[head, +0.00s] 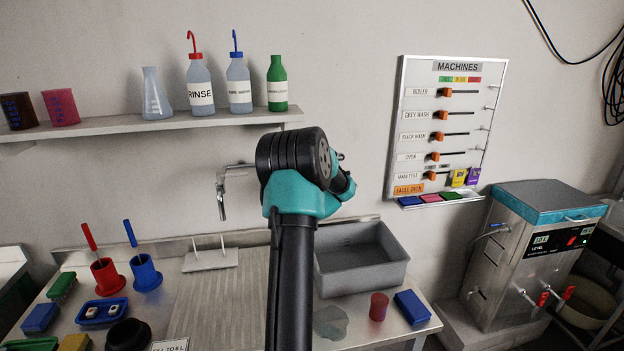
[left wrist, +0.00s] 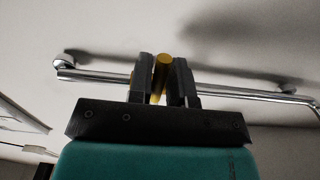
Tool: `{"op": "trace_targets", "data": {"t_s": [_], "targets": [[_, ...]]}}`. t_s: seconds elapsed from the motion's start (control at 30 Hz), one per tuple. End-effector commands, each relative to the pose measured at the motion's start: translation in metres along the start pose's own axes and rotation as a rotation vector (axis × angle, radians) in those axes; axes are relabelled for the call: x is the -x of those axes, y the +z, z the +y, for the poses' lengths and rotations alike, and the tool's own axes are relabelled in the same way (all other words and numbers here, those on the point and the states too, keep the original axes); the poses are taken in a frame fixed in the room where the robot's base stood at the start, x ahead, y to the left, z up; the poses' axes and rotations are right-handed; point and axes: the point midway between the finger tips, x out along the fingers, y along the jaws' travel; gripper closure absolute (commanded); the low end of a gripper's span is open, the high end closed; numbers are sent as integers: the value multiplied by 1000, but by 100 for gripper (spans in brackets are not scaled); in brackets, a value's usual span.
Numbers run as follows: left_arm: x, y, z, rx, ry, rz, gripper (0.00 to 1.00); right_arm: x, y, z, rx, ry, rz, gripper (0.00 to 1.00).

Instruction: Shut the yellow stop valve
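The yellow stop valve (left wrist: 162,68) is on a chrome pipe along the wall in the left wrist view; its handle shows as a short yellow bar. My left gripper (left wrist: 163,75) has its two dark fingers close on either side of this handle and appears shut on it. A bit more yellow shows left of the fingers, by the pipe. In the head view my left arm rises in front of the wall beside the chrome tap (head: 221,200) and hides the valve and the fingertips. My right gripper is not in view.
A shelf (head: 120,125) with bottles is above left. A grey basin (head: 362,260) is below the arm, with a red cup (head: 378,306) and blue block (head: 412,307) in front. The machines board (head: 445,130) and a steel boiler (head: 515,255) are to the right.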

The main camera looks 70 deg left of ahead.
Motion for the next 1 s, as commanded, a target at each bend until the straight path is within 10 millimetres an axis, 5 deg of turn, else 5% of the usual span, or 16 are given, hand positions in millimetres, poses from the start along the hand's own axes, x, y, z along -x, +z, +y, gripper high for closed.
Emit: {"op": "trace_targets", "data": {"t_s": [0.17,0.57,1.0], "targets": [[0,0,0,1,0,0,64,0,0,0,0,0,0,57],[7,0,0,2,0,0,64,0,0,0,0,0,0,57],[76,0,1,2,3,-1,64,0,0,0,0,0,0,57]]}}
